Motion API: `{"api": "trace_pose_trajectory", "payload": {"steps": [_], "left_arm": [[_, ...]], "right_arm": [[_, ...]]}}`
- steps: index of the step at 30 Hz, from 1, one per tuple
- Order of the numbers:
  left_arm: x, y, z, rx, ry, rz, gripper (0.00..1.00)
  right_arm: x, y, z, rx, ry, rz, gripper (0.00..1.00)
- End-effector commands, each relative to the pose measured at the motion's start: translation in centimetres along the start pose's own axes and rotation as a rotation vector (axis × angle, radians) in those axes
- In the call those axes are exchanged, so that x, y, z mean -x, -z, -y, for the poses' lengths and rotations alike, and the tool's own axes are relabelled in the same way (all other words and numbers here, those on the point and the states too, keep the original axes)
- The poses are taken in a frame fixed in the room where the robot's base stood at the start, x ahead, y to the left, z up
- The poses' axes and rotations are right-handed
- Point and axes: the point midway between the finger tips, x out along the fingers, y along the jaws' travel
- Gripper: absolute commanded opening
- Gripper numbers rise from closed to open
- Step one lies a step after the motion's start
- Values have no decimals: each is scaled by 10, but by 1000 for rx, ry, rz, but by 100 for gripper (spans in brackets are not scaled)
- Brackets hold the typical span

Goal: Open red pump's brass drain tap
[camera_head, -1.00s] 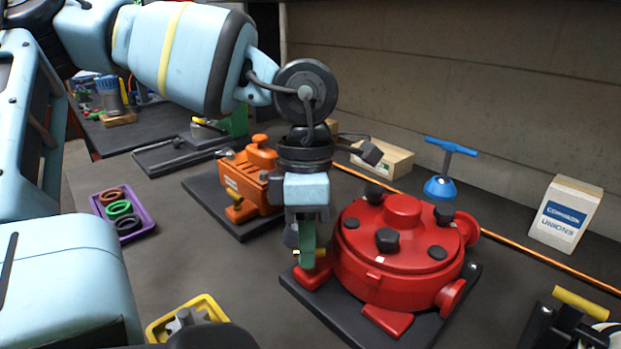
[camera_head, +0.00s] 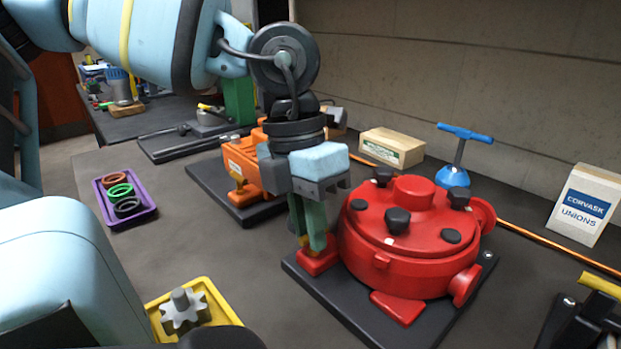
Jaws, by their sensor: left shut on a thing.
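The red pump (camera_head: 395,255) sits on a dark base plate (camera_head: 345,312) right of centre, with black knobs on its lid. My left gripper (camera_head: 307,242) points down at the pump's left side, over a small red foot. Its green fingers are shut on the brass drain tap (camera_head: 303,240). Only a sliver of the tap shows between the fingertips, so its handle angle cannot be told. My right gripper is not in view.
An orange pump (camera_head: 246,165) with its own brass tap stands behind my left gripper. A purple tray (camera_head: 141,218) of rings and a yellow tray (camera_head: 220,310) with a grey gear lie left. A blue T-handled tool (camera_head: 454,178) and boxes stand behind the red pump.

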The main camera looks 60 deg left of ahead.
Motion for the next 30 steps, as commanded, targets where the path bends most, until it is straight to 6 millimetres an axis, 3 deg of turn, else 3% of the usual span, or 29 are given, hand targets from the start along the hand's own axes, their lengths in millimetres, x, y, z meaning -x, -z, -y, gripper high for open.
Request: {"api": "trace_pose_trajectory", "payload": {"steps": [17, 18, 19, 30], "left_arm": [[0, 0, 0, 29, 2, 5, 0], [0, 0, 0, 29, 2, 5, 20], [0, 0, 0, 29, 1, 5, 22], [7, 0, 0, 28, 0, 8, 22]], "right_arm": [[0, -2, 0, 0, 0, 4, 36], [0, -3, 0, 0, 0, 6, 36], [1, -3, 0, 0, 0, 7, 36], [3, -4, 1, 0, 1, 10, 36]]}}
